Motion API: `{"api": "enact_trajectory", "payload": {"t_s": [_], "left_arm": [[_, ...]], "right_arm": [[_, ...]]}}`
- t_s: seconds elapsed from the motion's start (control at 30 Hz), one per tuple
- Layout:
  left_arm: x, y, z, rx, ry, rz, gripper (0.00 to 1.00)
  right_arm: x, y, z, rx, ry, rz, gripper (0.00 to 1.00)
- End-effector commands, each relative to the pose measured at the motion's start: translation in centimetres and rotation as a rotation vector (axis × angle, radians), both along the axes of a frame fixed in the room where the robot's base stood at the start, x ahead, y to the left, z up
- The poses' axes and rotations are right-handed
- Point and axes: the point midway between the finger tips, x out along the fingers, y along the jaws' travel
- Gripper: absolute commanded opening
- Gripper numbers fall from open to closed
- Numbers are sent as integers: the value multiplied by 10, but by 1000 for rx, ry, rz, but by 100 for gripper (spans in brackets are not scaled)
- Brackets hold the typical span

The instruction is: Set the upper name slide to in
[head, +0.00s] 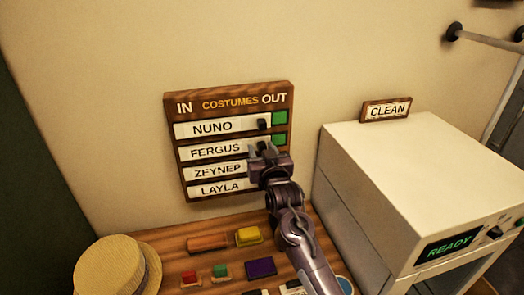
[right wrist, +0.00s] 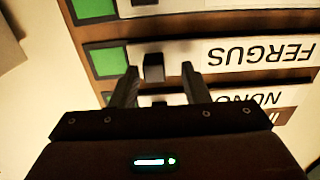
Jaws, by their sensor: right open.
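The costumes board (head: 228,98) hangs on the wall, with IN at its left and OUT at its right. The top slide, NUNO (head: 212,128), has a black knob (head: 263,124) and green shows at its right. The FERGUS slide (head: 215,150) is below, also with green at its right. My right gripper (head: 262,152) is open at the board's right half. In the right wrist view, which shows the board upside down, its fingers (right wrist: 160,80) stand either side of the FERGUS knob (right wrist: 153,66); contact cannot be told. NUNO's knob is largely hidden there. My left gripper is out of view.
Below are a wooden table (head: 190,245) with several coloured blocks and a straw hat (head: 108,268) at left. A white machine (head: 400,160) reading READY stands at right, with a CLEAN sign (head: 386,110) at its back edge.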

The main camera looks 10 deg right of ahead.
Motion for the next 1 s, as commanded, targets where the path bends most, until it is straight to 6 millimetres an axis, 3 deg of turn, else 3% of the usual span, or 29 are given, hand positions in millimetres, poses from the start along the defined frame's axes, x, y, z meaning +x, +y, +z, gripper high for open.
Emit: {"api": "enact_trajectory", "payload": {"t_s": [0.17,0.6,1.0], "left_arm": [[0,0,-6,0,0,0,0],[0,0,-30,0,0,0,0],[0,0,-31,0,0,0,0]], "right_arm": [[-10,0,-3,-1,0,0,42],[-72,-1,-2,0,0,1,42],[-78,-1,0,-1,0,1,42]]}}
